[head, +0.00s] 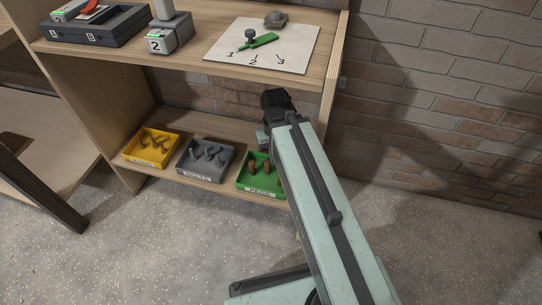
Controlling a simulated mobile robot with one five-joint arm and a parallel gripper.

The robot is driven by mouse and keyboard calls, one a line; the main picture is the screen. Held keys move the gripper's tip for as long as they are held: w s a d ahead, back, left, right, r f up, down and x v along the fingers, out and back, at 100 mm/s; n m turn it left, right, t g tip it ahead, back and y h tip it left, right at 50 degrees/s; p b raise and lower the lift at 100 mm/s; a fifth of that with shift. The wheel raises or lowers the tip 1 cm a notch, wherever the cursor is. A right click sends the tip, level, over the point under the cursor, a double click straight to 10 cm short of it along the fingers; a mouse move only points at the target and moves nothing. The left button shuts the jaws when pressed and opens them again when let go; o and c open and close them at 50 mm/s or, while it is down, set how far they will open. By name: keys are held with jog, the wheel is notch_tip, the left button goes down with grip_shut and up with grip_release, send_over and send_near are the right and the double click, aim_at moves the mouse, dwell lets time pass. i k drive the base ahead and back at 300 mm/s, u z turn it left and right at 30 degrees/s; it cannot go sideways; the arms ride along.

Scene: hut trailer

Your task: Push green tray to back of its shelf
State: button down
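The green tray (246,184) sits on the lower shelf (204,128), at the right end of a row of trays near the front edge. It has a white label on its front and holds a few brown pieces. My arm covers its right part. My gripper (267,134) is at the end of my pale green arm, over the lower shelf and seen just behind the green tray in the picture. Its fingertips are small and dark here, so I cannot tell whether they are open or whether they touch anything.
A grey tray (204,177) and a yellow tray (150,162) stand left of the green tray. The upper shelf (194,63) holds a numbered white board (296,62), a grey block marked 2 (170,45) and a dark case (100,35). Bare shelf shows behind the trays.

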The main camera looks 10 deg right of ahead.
aim_at(262, 184)
jog(key=u, duration=0.4)
jog(key=k, duration=1.25)
jog(key=u, duration=0.45)
jog(key=i, duration=1.75)
jog(key=u, duration=0.55)
